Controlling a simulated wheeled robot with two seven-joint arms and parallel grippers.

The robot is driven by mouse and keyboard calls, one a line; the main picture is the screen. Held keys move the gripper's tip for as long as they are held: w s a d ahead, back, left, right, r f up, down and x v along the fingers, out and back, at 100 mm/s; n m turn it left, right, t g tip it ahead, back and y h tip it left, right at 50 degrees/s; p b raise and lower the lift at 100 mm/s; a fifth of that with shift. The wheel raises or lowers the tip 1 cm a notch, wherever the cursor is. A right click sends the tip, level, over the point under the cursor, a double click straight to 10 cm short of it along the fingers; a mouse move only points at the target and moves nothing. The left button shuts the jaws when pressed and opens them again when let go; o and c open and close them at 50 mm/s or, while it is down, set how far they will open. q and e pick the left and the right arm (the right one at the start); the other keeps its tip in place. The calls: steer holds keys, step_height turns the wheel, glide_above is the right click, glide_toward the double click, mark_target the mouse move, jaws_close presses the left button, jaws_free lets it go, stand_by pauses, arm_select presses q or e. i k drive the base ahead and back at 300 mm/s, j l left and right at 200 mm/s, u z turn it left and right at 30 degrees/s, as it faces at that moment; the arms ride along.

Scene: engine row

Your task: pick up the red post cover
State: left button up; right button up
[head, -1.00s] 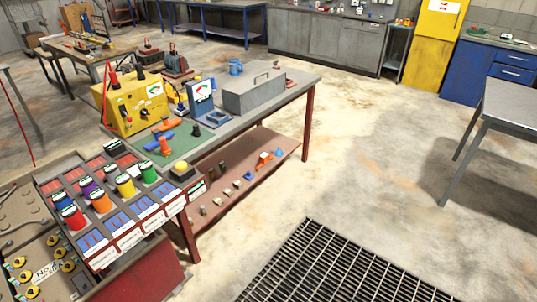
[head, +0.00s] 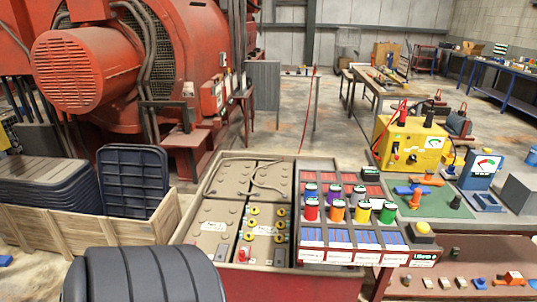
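A small red piece (head: 244,254), which may be the red post cover, sits on the front part of a battery (head: 262,236) in a red-sided tray (head: 290,284). It is too small to make out its shape well. A larger red cylinder with a pale top (head: 312,210) stands at the left of the front row in a sloped rack (head: 340,257), among cylinders of other colours. Yellow round caps (head: 252,223) stand on the battery near a paper label. Neither of my grippers is in view.
A dark ribbed rounded shape (head: 145,278) fills the bottom left. A wooden crate (head: 60,226) with dark panels stands left of the tray. A bench with a yellow charger box (head: 410,148) is at right. A big red engine (head: 110,70) stands behind.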

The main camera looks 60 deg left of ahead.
mark_target(243, 258)
steer(key=u, duration=2.1)
steer(key=l, duration=0.15)
